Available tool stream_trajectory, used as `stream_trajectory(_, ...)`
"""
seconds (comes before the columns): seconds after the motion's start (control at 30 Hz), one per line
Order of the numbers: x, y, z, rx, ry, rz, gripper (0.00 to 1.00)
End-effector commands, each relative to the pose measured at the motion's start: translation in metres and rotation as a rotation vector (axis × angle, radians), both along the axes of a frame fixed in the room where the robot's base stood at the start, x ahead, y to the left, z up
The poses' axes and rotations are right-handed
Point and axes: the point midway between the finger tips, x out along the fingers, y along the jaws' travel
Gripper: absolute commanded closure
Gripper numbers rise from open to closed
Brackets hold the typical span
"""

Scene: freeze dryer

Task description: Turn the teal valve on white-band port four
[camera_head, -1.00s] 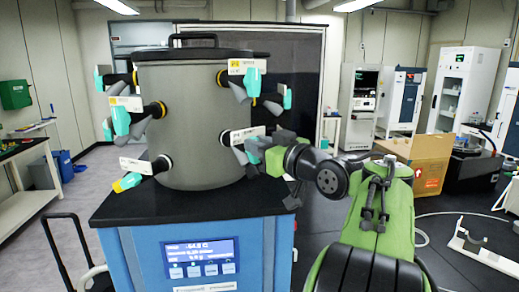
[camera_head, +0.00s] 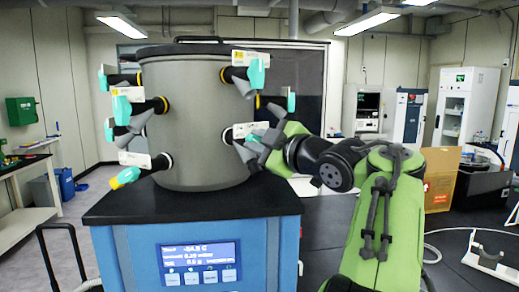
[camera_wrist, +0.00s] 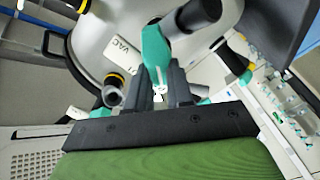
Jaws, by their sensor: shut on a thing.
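The teal valve (camera_wrist: 154,46) is on the lower-right port of the grey drum (camera_head: 205,120), beside a white label (camera_head: 248,129). In the wrist view its teal handle lies between the dark fingers of my gripper (camera_wrist: 160,88). My gripper is shut on the handle. In the head view my gripper (camera_head: 258,147) reaches the port from the right and hides most of this valve. The port's black stem (camera_wrist: 200,14) shows in the wrist view.
Another teal valve (camera_head: 257,74) is directly above on the same side. Several more valves stick out on the drum's left. The drum stands on a black-topped blue cabinet (camera_head: 200,240) with a display. A cardboard box (camera_head: 440,180) stands at right.

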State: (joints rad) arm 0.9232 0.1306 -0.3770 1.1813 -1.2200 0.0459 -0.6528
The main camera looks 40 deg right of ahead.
Motion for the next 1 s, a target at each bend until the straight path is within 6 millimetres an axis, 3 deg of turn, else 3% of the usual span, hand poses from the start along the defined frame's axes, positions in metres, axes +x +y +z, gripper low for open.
stream_trajectory(0.33,0.0001,0.0013,-0.003,-0.124,0.013,0.001,1.0)
stream_trajectory(0.83,0.0002,0.0013,-0.0033,-0.142,0.016,0.001,1.0)
stream_trajectory(0.87,0.0002,0.0013,-0.0033,-0.142,0.016,0.001,0.77)
stream_trajectory(1.0,0.0002,0.0012,-0.003,-0.141,0.015,0.002,0.56)
